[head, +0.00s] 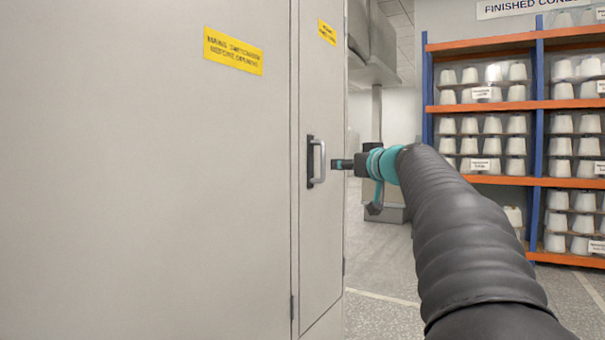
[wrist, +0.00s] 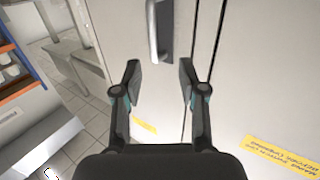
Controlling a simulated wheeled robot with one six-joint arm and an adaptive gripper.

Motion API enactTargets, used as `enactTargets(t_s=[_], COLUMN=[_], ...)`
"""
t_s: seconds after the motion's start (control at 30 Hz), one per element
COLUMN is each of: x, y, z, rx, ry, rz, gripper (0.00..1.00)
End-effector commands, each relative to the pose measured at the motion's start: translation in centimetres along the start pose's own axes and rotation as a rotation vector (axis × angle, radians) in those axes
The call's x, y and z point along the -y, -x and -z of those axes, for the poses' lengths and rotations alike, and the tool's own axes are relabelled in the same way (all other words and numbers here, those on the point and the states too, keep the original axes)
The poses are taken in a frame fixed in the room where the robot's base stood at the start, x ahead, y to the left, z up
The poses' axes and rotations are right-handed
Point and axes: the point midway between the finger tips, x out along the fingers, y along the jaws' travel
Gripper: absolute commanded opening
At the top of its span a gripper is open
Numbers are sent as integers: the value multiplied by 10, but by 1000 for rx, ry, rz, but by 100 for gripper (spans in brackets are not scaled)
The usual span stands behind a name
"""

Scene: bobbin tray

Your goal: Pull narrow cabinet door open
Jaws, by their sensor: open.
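The narrow cabinet door (head: 321,230) is a tall pale grey panel beside a wider grey panel. It looks flush, with a dark seam along its left edge. Its handle (head: 321,163) is a light upright bar on a dark backing plate. My gripper (head: 338,164) is just right of the handle in the head view, at about its height. In the wrist view my gripper (wrist: 159,76) has its two fingers spread with nothing between them. The handle (wrist: 153,35) lies beyond the fingertips, roughly in line with the gap. I see no contact.
The wide grey panel (head: 150,200) fills the left, with a yellow label (head: 233,50). An orange and blue shelf rack (head: 480,181) with white cones stands back right. Grey equipment (head: 375,45) stands behind the cabinet. Speckled floor (head: 385,318) is open right of the door.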

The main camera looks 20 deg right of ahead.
Motion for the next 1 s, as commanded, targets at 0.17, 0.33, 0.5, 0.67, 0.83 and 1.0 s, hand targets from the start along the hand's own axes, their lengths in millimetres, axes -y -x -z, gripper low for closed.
enactTargets(t_s=[0.17, 0.33, 0.5, 0.67, 0.83, 1.0], x=[-13, -13, -13, -13, -13, -14], y=[-8, -31, -63, -93, -118, -134], z=[6, 6, 10, 11, 11, 11], rx=[-32, -30, -28, -28, -28, -29], ry=[13, 12, 11, 11, 12, 11], rz=[-12, -10, -10, -10, -11, -12], gripper=[41, 41, 41, 41, 41, 41])
